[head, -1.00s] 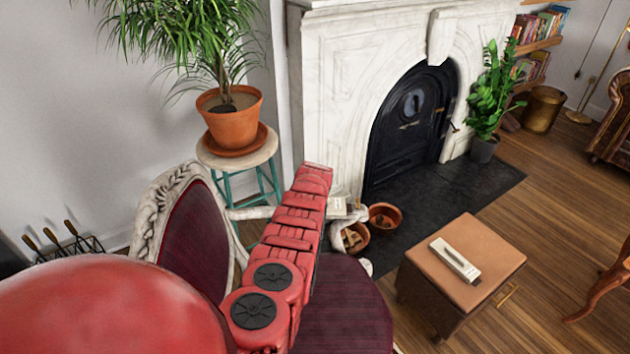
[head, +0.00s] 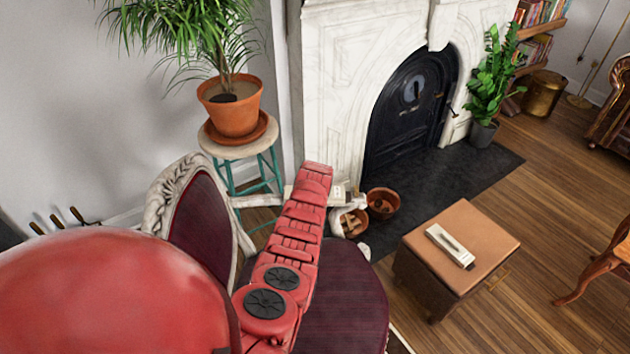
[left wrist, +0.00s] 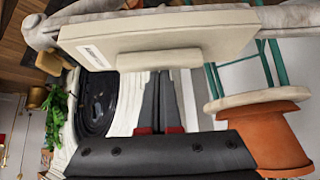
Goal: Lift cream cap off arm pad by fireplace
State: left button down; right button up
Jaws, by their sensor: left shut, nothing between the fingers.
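The cream cap (left wrist: 150,40) fills the upper part of the left wrist view. It is a flat cream block with a white label at one end and a raised bar on its near side. It lies along the carved chair arm (left wrist: 45,30). In the head view the cap (head: 338,192) shows only partly beside my red left arm, which hides the rest. My left gripper (left wrist: 165,75) is shut and empty, its grey fingers pointing at the bar. I cannot tell whether the tips touch it. The head view does not show these fingers. My right gripper is in neither view.
The chair has a burgundy seat (head: 345,300). A potted plant (head: 234,108) stands on a stool behind it. Terracotta pots (head: 382,204) sit by the marble fireplace (head: 340,80). A tan ottoman (head: 480,232) bears another cream object (head: 449,245). Wood floor is free around the ottoman.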

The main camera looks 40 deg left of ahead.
pick_arm(q)
jog(key=s+d+p, duration=0.2)
jog(key=s, duration=0.1)
jog(key=shift+r+p, duration=0.15)
jog(key=shift+p, duration=0.25)
jog(key=shift+s+d, duration=0.45)
jog(key=shift+s, duration=0.05)
